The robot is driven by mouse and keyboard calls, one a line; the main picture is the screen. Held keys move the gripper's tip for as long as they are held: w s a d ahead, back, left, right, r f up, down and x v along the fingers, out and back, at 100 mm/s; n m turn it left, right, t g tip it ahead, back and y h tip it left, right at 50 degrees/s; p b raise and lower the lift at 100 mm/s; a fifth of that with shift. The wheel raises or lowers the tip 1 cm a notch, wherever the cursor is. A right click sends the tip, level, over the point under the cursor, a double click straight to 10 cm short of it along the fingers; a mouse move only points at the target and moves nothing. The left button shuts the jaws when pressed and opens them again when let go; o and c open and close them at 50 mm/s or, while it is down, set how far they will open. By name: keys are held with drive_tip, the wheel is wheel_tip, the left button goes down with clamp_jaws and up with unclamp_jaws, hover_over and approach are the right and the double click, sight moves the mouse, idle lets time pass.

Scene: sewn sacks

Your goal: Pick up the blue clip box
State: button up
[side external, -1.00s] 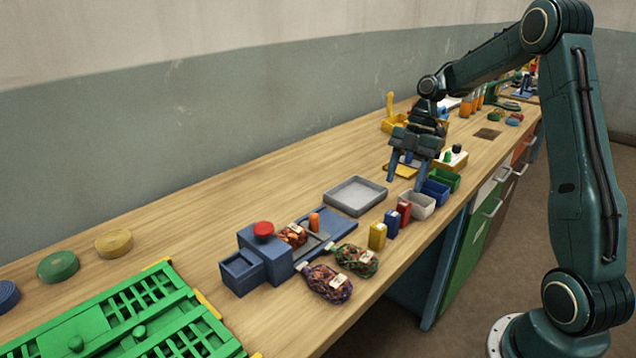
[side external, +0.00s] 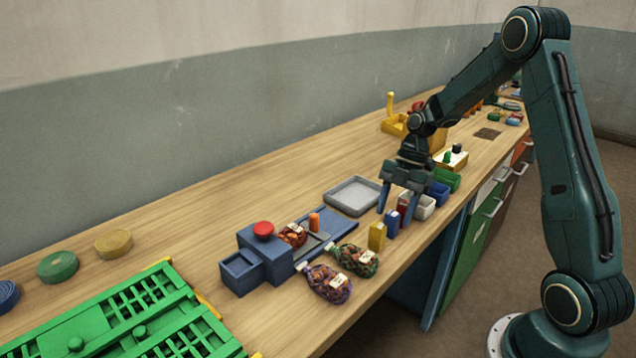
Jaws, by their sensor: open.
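The small blue clip box (side external: 391,225) stands upright on the bench between a yellow box (side external: 377,237) and a red box (side external: 403,209). My gripper (side external: 394,217) is open, its fingers pointing down. In the picture the fingertips lie to either side of the upper part of the blue box and the red box. The right finger partly covers the red box. I see no contact with the blue box, and the exact height of the fingertips above the bench cannot be told.
A grey tray (side external: 354,181) lies behind the boxes. White (side external: 425,211), blue (side external: 438,193) and green (side external: 452,180) bins stand to the right. Two filled net sacks (side external: 356,260) and a blue device with a red knob (side external: 264,229) are at the left.

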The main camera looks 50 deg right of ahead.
sight(391, 225)
drive_tip(key=shift+x, duration=1.45)
drive_tip(key=shift+r, duration=0.1)
drive_tip(key=c, duration=1.1)
